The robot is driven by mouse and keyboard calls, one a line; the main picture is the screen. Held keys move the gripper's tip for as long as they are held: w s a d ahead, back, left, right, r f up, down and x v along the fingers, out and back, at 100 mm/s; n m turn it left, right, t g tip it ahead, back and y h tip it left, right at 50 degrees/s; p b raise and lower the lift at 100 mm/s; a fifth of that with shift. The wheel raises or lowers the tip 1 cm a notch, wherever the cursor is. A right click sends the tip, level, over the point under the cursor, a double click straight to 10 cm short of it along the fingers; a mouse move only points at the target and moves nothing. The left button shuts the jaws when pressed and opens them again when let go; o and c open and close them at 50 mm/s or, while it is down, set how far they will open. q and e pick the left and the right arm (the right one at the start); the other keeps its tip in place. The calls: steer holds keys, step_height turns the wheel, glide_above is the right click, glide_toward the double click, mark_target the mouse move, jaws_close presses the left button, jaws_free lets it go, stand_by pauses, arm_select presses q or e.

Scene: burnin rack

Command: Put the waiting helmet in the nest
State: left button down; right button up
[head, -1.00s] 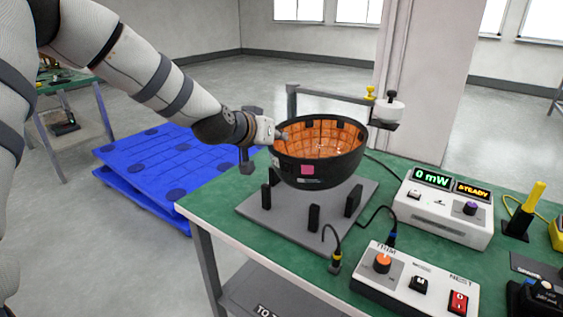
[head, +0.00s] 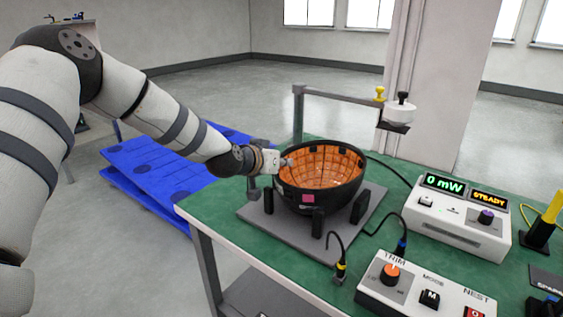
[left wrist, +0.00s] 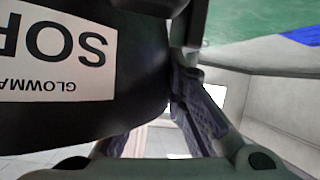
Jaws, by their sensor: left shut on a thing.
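The helmet (head: 318,196) is a black bowl, open side up, with an orange gridded lining and a pink square on its outside. It sits low among the black posts of the nest, a grey plate (head: 262,222) on the green table. Whether it rests fully on the posts I cannot tell. My left gripper (head: 283,162) is shut on the helmet's left rim. In the left wrist view the helmet's dark shell (left wrist: 140,105) with a white label fills the left side, against the fingers (left wrist: 190,95). My right gripper is not in view.
A grey post and arm (head: 340,94) carries a white round head (head: 398,112) above and behind the helmet. A meter (head: 458,215) reading 0 mW and STEADY and a control box (head: 425,292) stand right. A cabled plug (head: 340,272) stands in front. A blue pallet (head: 150,180) lies left.

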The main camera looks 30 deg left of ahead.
arm_select(q)
steer(key=c, duration=1.9)
jaws_free()
steer(key=shift+s+f, duration=0.1)
steer(key=shift+f, duration=0.15)
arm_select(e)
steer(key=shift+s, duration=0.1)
arm_select(q)
steer(key=shift+f, duration=0.15)
steer(key=p+v, duration=0.1)
steer(key=v, duration=0.5)
steer(key=r+p+v, duration=0.1)
steer(key=v, duration=0.5)
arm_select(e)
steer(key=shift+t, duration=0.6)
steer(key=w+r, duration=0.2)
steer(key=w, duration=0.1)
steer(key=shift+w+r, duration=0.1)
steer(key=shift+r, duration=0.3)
